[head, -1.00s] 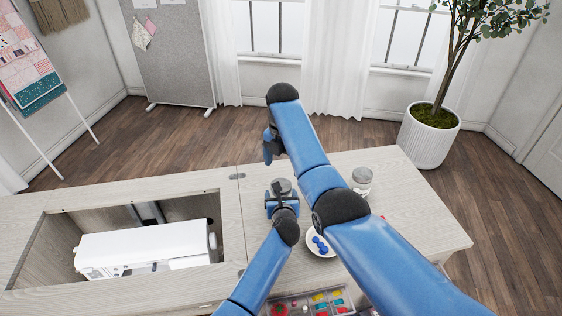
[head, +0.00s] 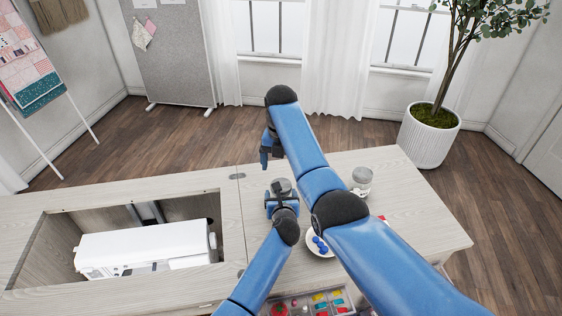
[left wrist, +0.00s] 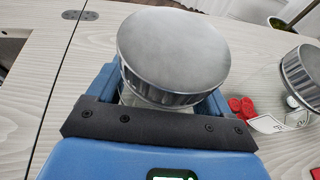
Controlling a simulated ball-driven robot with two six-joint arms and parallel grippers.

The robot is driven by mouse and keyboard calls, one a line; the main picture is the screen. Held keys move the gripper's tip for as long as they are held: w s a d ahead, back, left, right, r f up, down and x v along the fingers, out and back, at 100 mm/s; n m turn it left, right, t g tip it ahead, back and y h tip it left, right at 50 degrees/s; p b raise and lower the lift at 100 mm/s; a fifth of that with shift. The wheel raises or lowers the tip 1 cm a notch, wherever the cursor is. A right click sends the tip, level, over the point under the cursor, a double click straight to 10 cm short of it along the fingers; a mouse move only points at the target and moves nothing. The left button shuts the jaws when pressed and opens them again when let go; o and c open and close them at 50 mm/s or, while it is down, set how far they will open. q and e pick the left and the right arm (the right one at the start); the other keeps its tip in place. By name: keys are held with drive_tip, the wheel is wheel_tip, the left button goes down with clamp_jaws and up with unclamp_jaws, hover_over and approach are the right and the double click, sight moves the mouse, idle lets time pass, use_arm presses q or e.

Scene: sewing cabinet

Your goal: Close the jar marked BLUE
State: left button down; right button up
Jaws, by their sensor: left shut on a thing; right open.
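My left gripper (head: 282,199) is shut on a clear jar (left wrist: 130,97) standing on the cabinet top. A round silver lid (left wrist: 173,52) sits over this jar's mouth; it also shows in the head view (head: 281,185). I cannot tell whether it is fully seated, and no marking on this jar shows. My right gripper (head: 268,154) is open and empty, beyond and slightly left of the held jar. A second jar with a silver lid (head: 362,176) stands to the right, also in the left wrist view (left wrist: 303,72). Blue buttons (head: 320,246) lie in a white dish (head: 312,252).
Red buttons (left wrist: 241,107) and a white card (left wrist: 268,124) lie near the second jar. A sewing machine (head: 145,248) sits in the cabinet opening at left. A compartment tray (head: 318,301) with coloured items is at the front. The table's right end is mostly clear.

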sight(281, 181)
drive_tip(key=shift+f, duration=3.6)
drive_tip(key=c, duration=1.1)
drive_tip(key=shift+m, duration=1.7)
drive_tip(key=o, duration=1.1)
drive_tip(key=shift+o, duration=0.2)
drive_tip(key=shift+r, duration=2.3)
